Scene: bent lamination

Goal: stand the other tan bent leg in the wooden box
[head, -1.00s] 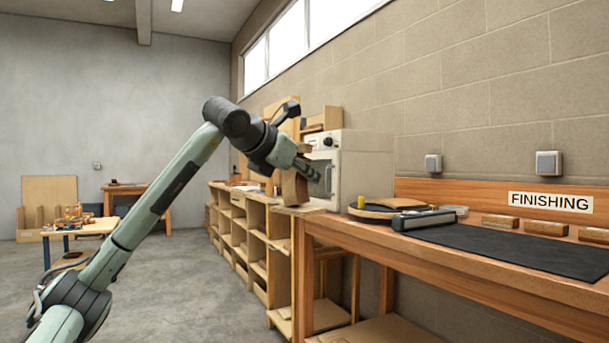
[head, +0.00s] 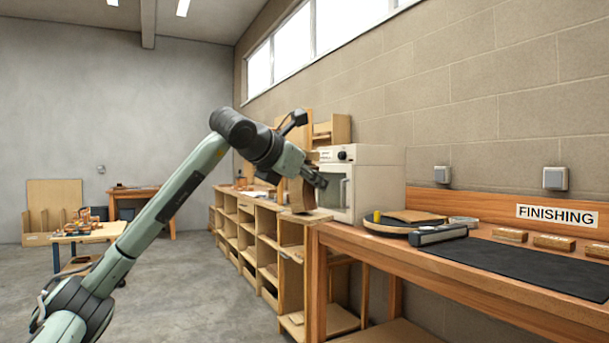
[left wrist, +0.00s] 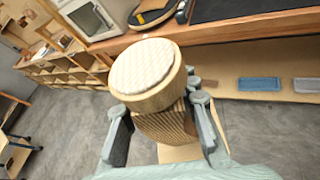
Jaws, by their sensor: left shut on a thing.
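My left gripper (head: 312,181) is shut on a tan wooden piece (head: 298,196), held up in front of the white oven and the shelf row. In the left wrist view, the fingers of the left gripper (left wrist: 160,122) stand on both sides of the tan piece (left wrist: 150,75), whose pale, rounded end faces the camera. The gripper hides part of the piece, so its full bent shape does not show. A wooden box with upright dividers (head: 40,238) stands on the floor at the far left; I cannot tell whether it is the task's box. My right gripper is not in view.
A white oven (head: 375,180) stands behind my gripper. Open shelves (head: 262,250) run along the wall. The floor (head: 205,290) at left centre is clear.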

